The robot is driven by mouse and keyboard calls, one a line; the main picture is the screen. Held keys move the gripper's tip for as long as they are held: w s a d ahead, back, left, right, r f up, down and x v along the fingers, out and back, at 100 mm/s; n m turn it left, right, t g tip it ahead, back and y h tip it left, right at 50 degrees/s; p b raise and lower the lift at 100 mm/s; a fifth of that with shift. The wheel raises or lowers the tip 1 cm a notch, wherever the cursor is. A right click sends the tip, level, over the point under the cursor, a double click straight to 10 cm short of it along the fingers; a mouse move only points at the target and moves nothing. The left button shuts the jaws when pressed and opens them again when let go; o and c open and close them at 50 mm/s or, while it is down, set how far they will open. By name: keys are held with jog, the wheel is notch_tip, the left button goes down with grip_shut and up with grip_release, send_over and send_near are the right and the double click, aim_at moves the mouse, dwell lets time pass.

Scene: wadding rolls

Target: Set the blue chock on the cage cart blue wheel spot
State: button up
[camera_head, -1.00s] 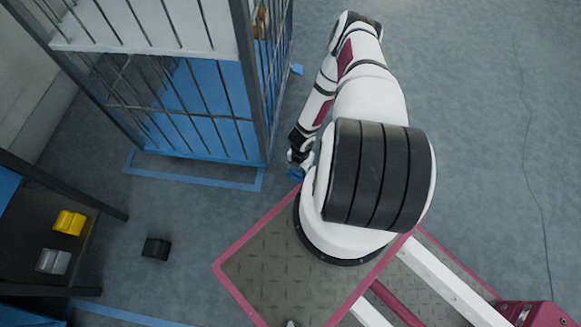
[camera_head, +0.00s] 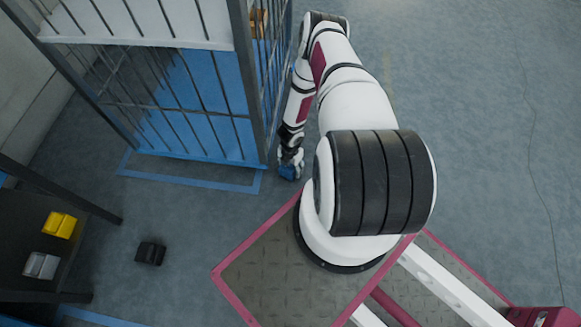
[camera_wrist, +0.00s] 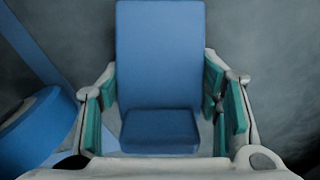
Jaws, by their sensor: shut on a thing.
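My gripper (camera_head: 290,165) hangs beside the near right corner of the cage cart (camera_head: 190,158). It is shut on the blue chock (camera_head: 287,172), just right of the blue floor tape. In the wrist view the blue chock (camera_wrist: 160,60) stands between the green-padded fingers (camera_wrist: 160,112), with its long face upright in the picture and a lower step towards me. The floor behind it is blurred, so I cannot tell whether it touches the floor. A rounded blue part (camera_wrist: 38,128), perhaps a cart wheel, is at the lower left. The wheel spot itself is not clearly seen.
Blue tape (camera_head: 190,181) marks the floor along the cart's front. A black chock (camera_head: 150,253) lies on the floor. A dark shelf (camera_head: 90,208) at left holds a yellow chock (camera_head: 59,225) and a grey chock (camera_head: 41,265). Open floor (camera_head: 470,120) is at right.

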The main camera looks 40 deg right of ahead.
jog(key=o, duration=1.5)
jog(key=shift+f, duration=0.1)
notch_tip(320, 180, up, 12)
jog(key=p, duration=0.5)
